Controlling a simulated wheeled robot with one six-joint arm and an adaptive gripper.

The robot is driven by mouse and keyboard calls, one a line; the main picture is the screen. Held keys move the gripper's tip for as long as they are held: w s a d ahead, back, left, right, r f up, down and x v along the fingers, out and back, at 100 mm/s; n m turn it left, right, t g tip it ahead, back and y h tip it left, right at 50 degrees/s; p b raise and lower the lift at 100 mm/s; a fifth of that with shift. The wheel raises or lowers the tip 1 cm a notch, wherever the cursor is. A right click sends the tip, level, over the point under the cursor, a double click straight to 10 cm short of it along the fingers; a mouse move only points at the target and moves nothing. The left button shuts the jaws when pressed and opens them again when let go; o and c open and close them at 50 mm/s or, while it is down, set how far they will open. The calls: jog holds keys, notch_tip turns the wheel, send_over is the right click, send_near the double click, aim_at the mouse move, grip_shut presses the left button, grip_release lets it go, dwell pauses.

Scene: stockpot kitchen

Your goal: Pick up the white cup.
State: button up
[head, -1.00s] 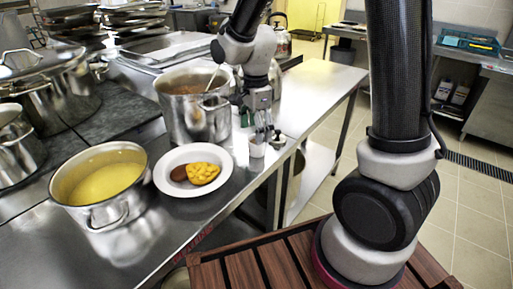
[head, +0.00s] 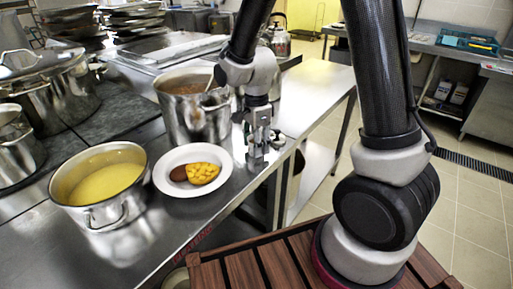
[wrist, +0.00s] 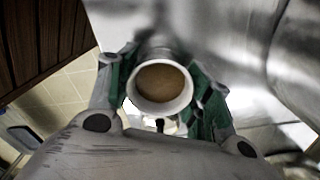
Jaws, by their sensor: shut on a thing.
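The white cup (wrist: 160,106) shows in the wrist view from above, upright with brown content inside its round rim. My gripper (head: 262,155) is shut on it, with one green-padded finger on each side of the cup in the wrist view. In the head view my fingers are low at the counter's right edge and hide nearly all of the cup. I cannot tell whether the cup still touches the counter.
A white plate (head: 160,180) with yellow and brown food lies just left of my gripper. A tall steel pot (head: 190,120) stands behind it. A wide pot of yellow soup (head: 98,212) is at the left. The counter's right edge is close.

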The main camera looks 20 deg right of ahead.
notch_tip(320, 180, up, 10)
dwell(0.6)
